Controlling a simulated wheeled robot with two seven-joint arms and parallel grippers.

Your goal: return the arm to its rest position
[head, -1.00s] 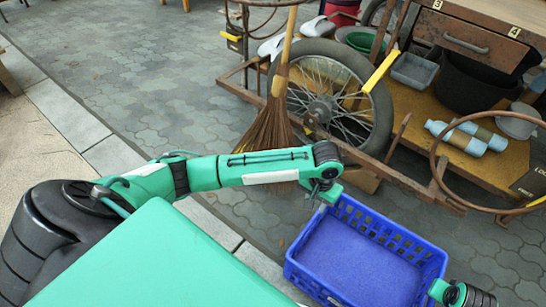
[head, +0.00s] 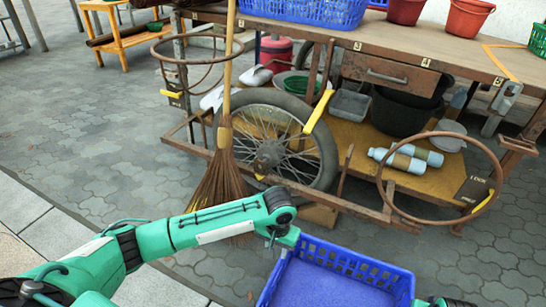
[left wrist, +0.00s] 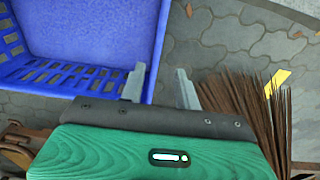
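My left arm (head: 215,222) reaches out from the lower left in the head view. Its wrist end hangs by the upper left corner of a blue crate (head: 345,262); the fingers are hard to make out there. In the left wrist view my left gripper (left wrist: 161,86) has its two grey fingers apart with nothing between them. The blue crate (left wrist: 95,78) is at the upper left of that view, near one finger; I cannot tell whether they touch. My right gripper does not show; only a bit of my right arm shows at the bottom right of the head view.
A wooden cart (head: 460,65) with a spoked wheel (head: 275,145) stands ahead. A straw broom (head: 218,180) leans against it, and its bristles (left wrist: 245,105) are near the gripper. Bottles (head: 400,160) lie on the lower shelf. Paving at the left (head: 80,150) is clear.

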